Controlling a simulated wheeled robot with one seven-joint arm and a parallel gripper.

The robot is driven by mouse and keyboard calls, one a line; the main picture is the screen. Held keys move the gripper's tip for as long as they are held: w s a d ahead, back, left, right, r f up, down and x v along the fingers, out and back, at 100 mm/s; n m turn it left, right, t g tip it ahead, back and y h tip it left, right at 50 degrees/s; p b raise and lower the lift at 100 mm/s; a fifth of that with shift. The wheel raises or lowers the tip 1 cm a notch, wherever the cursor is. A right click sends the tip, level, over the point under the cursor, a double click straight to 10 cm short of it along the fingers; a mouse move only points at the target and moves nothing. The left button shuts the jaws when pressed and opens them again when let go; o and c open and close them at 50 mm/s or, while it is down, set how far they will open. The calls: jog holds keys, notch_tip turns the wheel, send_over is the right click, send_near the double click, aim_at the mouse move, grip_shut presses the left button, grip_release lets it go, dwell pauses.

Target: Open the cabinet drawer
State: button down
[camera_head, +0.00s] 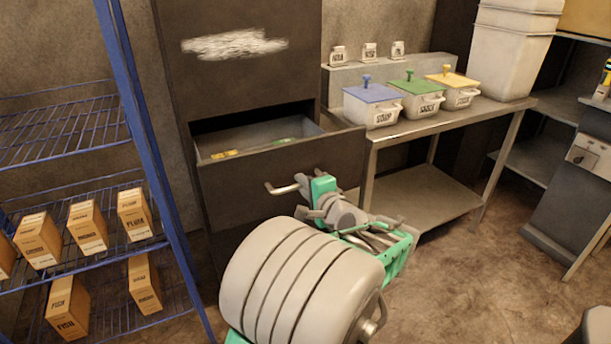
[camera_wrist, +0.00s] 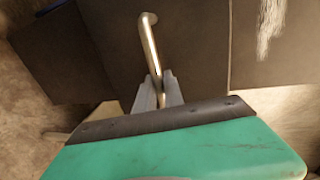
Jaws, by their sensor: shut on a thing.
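The dark cabinet (camera_head: 240,75) stands at the upper middle in the head view. Its drawer (camera_head: 262,195) is pulled out, and its inside shows, with small yellow and green items lying in it. A metal bar handle (camera_head: 284,188) is on the drawer front. My gripper (camera_head: 312,190) is at the handle, which sticks out to its left. In the wrist view the grey fingers of my gripper (camera_wrist: 158,92) are shut around the handle (camera_wrist: 150,45), with the dark drawer front behind. The far part of the handle is hidden by my gripper in the head view.
A blue wire rack (camera_head: 160,175) with several cardboard boxes stands at the left. A metal table (camera_head: 450,118) with three lidded containers and small jars stands right of the drawer.

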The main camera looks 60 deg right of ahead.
jog(key=shift+s+a, duration=0.15)
jog(key=shift+s, duration=0.05)
jog(key=c, duration=1.5)
grip_release()
jog(key=shift+o, duration=0.2)
jog(key=shift+s, duration=0.15)
jog(key=p+v, duration=0.1)
jog(key=v, duration=0.6)
jog(key=shift+s+a, duration=0.2)
jog(key=shift+a, duration=0.05)
